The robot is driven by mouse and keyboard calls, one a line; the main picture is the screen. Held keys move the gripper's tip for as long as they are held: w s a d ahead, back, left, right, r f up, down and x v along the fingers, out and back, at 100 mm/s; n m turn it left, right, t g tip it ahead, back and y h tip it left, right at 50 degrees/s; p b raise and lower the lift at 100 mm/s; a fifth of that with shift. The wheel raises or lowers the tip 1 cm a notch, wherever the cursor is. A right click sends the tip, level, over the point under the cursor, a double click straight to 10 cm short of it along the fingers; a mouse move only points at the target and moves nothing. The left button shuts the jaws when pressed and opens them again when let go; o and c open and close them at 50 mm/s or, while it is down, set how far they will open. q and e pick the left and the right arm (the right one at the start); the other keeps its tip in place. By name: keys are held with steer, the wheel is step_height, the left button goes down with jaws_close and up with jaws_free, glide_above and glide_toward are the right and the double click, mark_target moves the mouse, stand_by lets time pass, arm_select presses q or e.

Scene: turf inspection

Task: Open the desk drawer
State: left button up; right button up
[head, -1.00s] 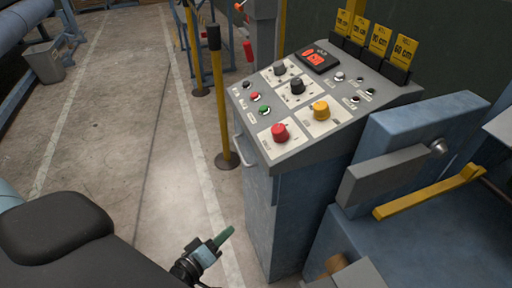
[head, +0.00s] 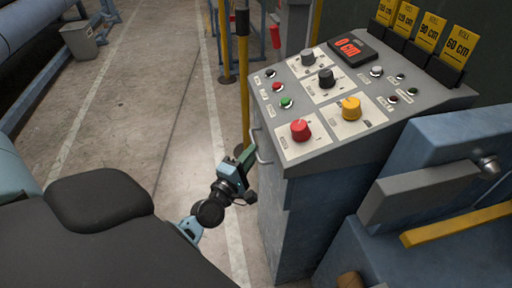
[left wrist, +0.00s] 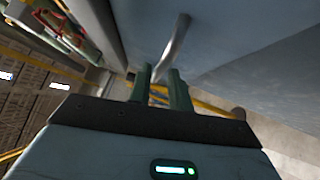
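The desk is a grey-blue console (head: 300,225) with a sloped control panel, on the right in the head view. A curved metal handle (head: 260,147) is fixed to its left side, near the top. The drawer's outline cannot be made out. My left gripper (head: 246,172) is just left of the desk, close below the handle. My right gripper is not in view.
The panel carries a red knob (head: 300,130), a yellow knob (head: 351,107) and several buttons. A yellow post (head: 243,75) stands behind my left gripper. A blue machine with a grey block (head: 420,193) is at the right. The concrete floor at left is open.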

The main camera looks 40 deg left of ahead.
arm_select(q)
steer(key=shift+w+a+r, duration=0.1)
steer(key=shift+w+r, duration=0.1)
steer(key=shift+w, duration=1.35)
jaws_close()
